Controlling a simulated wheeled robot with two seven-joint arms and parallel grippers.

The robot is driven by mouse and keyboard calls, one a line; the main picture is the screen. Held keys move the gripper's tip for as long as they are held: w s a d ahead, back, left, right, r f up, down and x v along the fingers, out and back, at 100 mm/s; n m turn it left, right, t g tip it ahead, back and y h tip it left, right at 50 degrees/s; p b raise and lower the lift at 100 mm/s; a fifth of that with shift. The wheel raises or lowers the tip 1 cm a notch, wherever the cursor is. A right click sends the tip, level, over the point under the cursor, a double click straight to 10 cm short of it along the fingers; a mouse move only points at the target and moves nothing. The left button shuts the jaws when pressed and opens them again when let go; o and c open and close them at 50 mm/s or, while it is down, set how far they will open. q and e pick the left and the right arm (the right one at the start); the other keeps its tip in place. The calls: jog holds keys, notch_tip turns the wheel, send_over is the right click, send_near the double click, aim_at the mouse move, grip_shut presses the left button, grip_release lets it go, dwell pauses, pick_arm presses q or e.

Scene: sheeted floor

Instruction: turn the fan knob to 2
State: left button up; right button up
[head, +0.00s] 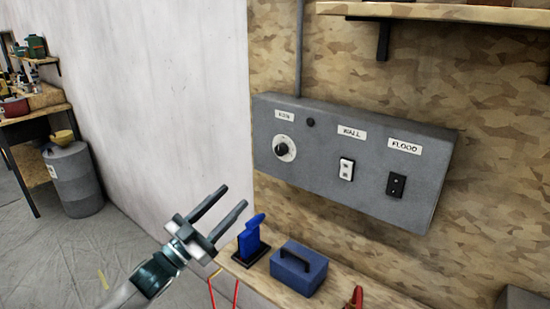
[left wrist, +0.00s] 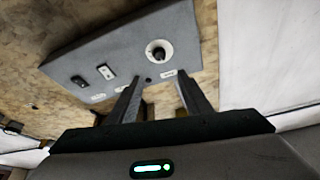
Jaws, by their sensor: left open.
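The fan knob (head: 282,148) is a black knob on a round white dial at the left of a grey wall panel (head: 330,200). A small white label sits above it; its lettering and the dial marks are too small to read surely. In the left wrist view the knob (left wrist: 158,54) shows beyond my fingertips, between their lines. My left gripper (head: 235,195) is open and empty, below and left of the knob and apart from the panel. It also shows in the left wrist view (left wrist: 160,75). My right gripper is out of view.
The panel also has a white WALL switch (head: 346,170) and a black FLOOD switch (head: 396,185). Below, a wooden shelf (head: 262,284) holds a blue tool (head: 250,236) and a blue box (head: 298,268). The space before the panel looks clear.

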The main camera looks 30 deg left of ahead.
aim_at(279, 152)
pick_arm(q)
jog(key=p+x, duration=0.6)
jog(key=x, duration=0.9)
jog(key=shift+w+r, duration=0.3)
jog(key=shift+w, duration=0.05)
jog(key=shift+x, duration=0.75)
jog(key=shift+d+f, duration=0.1)
jog(key=shift+f, duration=0.05)
jog(key=shift+c, duration=0.4)
jog(key=c, duration=1)
